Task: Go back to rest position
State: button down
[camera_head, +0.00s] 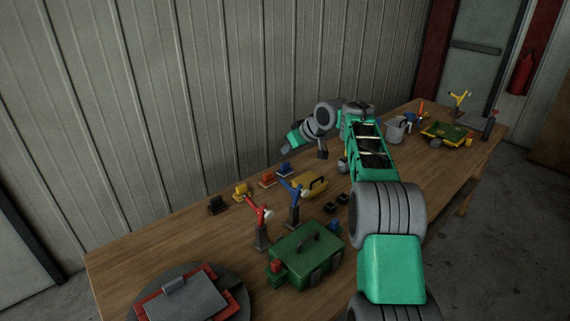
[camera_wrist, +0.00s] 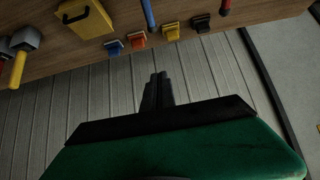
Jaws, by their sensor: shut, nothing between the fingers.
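My gripper (camera_wrist: 158,78) shows in the wrist view as two dark fingers pressed together with nothing between them. The green hand body fills the bottom of that view. In the head view my arm reaches over the table and bends left at its far end, with the hand raised near the wall. The hand is apart from the objects on the wooden table (camera_head: 130,258).
Small coloured blocks (camera_head: 241,190) line the back near the ribbed wall (camera_head: 200,90). A round plate (camera_head: 240,290) is front left; a yellow-green tray (camera_head: 432,138) is far right.

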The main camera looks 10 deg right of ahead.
jog(key=shift+s+d+r, duration=0.1)
jog(key=shift+s+r, duration=0.05)
jog(key=shift+r, duration=0.5)
jog(key=shift+s+r, duration=0.15)
jog(key=shift+r, duration=0.45)
jog(key=s+a+r+m+g+h, duration=0.1)
jog(key=s+a, duration=0.1)
jog(key=s, duration=0.6)
jog(key=s+a+r+m+h, duration=0.1)
jog(key=s+a+r+m, duration=0.15)
jog(key=s, duration=0.65)
jog(key=s+f+g, duration=0.1)
jog(key=s+f, duration=0.3)
jog(key=s, duration=0.5)
jog(key=s+d+f+m+g+h, duration=0.1)
jog(key=s+f, duration=0.3)
jog(key=s, duration=0.4)
jog(key=s+f+m+h, duration=0.1)
jog(key=s+f, duration=0.3)
jog(key=s, duration=0.5)
jog(key=shift+s+d+f+g, duration=0.2)
jog(key=shift+s+f+g, duration=0.1)
jog(key=shift+f+g, duration=0.1)
